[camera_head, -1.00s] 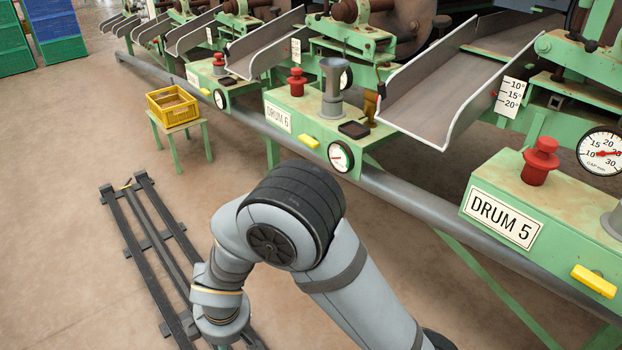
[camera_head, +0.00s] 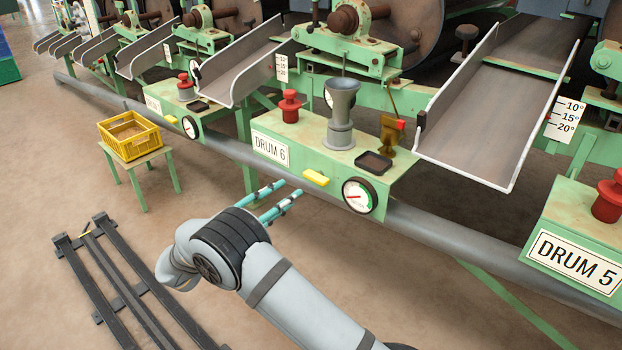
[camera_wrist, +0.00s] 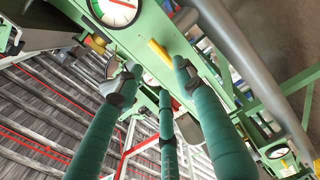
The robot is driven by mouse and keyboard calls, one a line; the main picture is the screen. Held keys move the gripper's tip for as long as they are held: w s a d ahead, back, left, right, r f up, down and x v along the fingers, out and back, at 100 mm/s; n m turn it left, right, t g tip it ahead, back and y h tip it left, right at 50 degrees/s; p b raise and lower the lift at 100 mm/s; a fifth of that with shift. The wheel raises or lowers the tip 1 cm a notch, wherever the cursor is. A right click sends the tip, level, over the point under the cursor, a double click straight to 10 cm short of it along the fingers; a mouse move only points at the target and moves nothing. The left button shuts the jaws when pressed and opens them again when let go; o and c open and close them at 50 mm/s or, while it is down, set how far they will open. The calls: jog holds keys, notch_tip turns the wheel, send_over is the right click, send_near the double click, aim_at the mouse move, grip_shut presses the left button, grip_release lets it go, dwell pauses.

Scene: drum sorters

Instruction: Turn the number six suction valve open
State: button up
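The Drum 6 green console (camera_head: 230,140) carries a yellow lever handle (camera_head: 316,178) on its front face, which I take for the number six suction valve. The lever lies roughly lengthwise along the face, and it also shows in the wrist view (camera_wrist: 160,50). A round gauge (camera_head: 359,195) with red and green bands sits to its right; its needle points left. My gripper (camera_head: 291,188) has teal fingers spread open and empty. The fingertips are just left of the lever in the head view. In the wrist view they are on either side of its line, seemingly short of it.
A red knob (camera_head: 290,106), a grey funnel (camera_head: 341,105) and a dark tray (camera_head: 374,162) stand on the console. A grey pipe (camera_head: 450,229) runs below it. The Drum 5 console (camera_head: 590,215) is at right. A yellow crate (camera_head: 130,134) sits on a green stand at left.

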aim_at(313, 178)
jog(key=b+x, duration=0.2)
jog(key=x, duration=0.6)
jog(key=shift+w+d+f+b, duration=0.15)
jog(key=shift+w+d+b, duration=0.05)
jog(key=shift+w+b, duration=0.1)
jog(key=shift+w+d, duration=0.3)
jog(key=shift+w, duration=0.1)
jog(key=c, duration=0.3)
grip_shut()
